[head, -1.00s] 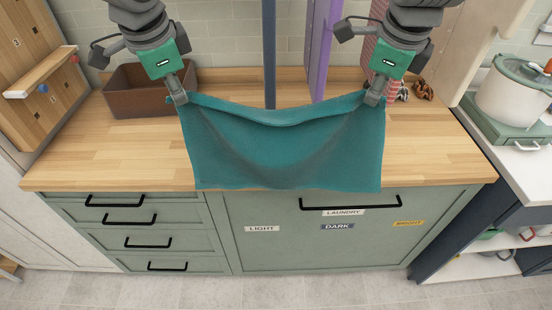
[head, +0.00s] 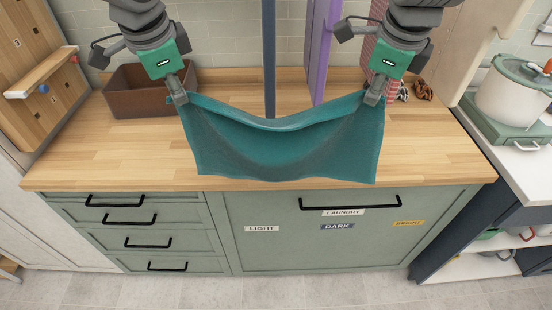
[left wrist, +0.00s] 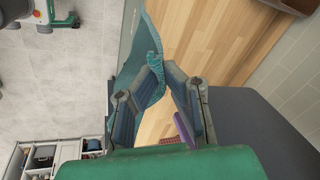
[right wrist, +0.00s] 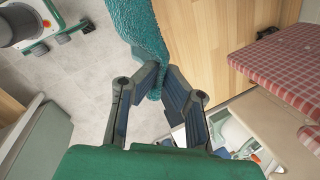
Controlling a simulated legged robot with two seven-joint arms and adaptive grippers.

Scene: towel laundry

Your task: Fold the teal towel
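The teal towel (head: 285,150) hangs spread between my two grippers above the wooden counter in the head view. Its top edge sags in the middle, and its lower edge is near the counter's front edge. My left gripper (head: 180,98) is shut on the towel's upper left corner; the pinched cloth (left wrist: 152,80) shows between the fingers in the left wrist view. My right gripper (head: 373,98) is shut on the upper right corner; the cloth (right wrist: 146,35) shows at its fingertips in the right wrist view. Whether the lower edge touches the counter I cannot tell.
The wooden counter (head: 120,155) is clear around the towel. A brown box (head: 140,90) stands at the back left. A red checked cloth (right wrist: 285,65) and small brown items (head: 422,90) are at the back right. A white pot (head: 515,95) stands on the right.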

